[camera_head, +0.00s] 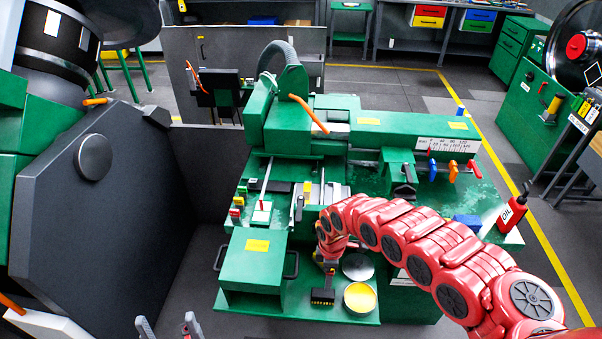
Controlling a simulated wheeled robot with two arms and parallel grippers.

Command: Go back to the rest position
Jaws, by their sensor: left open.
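My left gripper (168,326) shows only by its two grey fingertips at the bottom edge, left of the green machine (385,125). The fingertips are apart with nothing seen between them. My red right arm comes in from the lower right and bends down over the front of the machine. My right gripper (327,264) is small and partly hidden by its own wrist. A dark block-like piece (322,296) is just below it; I cannot tell whether it is held.
A yellow-topped round tin (360,298) and a grey disc (357,266) lie near my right gripper. A red oil bottle (513,211) stands at the machine's right corner. A large dark panel (95,215) fills the left. Floor beyond the yellow line is partly free.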

